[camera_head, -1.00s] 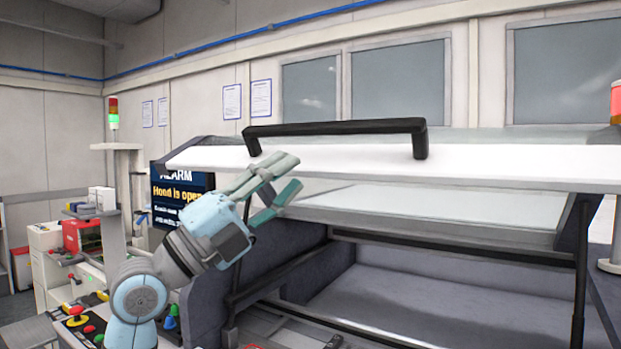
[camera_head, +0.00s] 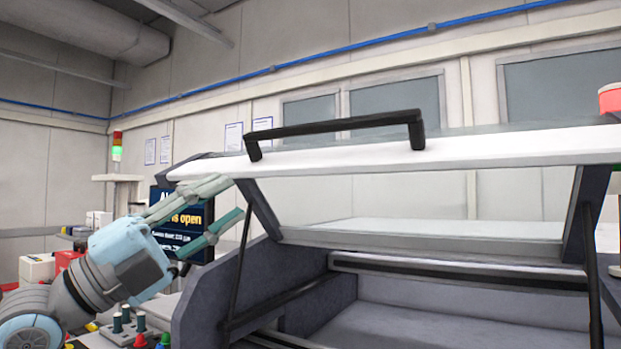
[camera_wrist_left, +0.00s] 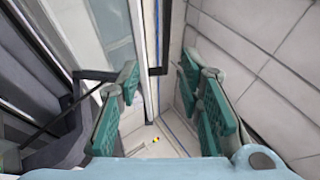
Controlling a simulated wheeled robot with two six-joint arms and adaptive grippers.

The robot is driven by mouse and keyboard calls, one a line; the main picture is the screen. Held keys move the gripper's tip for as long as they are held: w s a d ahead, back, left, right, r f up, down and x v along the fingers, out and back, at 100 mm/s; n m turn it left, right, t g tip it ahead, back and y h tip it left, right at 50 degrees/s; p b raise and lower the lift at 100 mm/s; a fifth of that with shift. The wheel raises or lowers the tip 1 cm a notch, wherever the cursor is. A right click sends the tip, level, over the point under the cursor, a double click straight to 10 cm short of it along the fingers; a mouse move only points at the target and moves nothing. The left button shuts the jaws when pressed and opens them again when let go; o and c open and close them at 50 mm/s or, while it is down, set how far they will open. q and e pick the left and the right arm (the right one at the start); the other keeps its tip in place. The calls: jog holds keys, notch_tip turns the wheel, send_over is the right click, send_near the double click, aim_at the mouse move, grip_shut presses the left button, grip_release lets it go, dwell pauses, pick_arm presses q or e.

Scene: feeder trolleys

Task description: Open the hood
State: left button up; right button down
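The hood (camera_head: 470,150) of the machine is raised, with a white front edge, a clear pane and struts below. Its black bar handle (camera_head: 340,125) sits along the front edge and also shows in the left wrist view (camera_wrist_left: 158,71). My left gripper (camera_head: 230,203) is open and empty, just below and left of the hood's left front part, apart from the handle. In the left wrist view its teal finger pads (camera_wrist_left: 158,82) stand wide apart, with the handle beyond them. My right gripper is not in view.
The machine's grey side wall (camera_head: 205,300) and a dark strut (camera_head: 238,265) stand right of my arm. A control box with knobs (camera_head: 128,330) is below. A red lamp (camera_head: 610,98) is at right.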

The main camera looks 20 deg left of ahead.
pick_arm(q)
jog(key=shift+s+a+f, duration=0.15)
jog(key=shift+s+a, duration=0.15)
jog(key=shift+s, duration=0.05)
dwell(0.3)
notch_tip(320, 180, up, 10)
dwell(0.3)
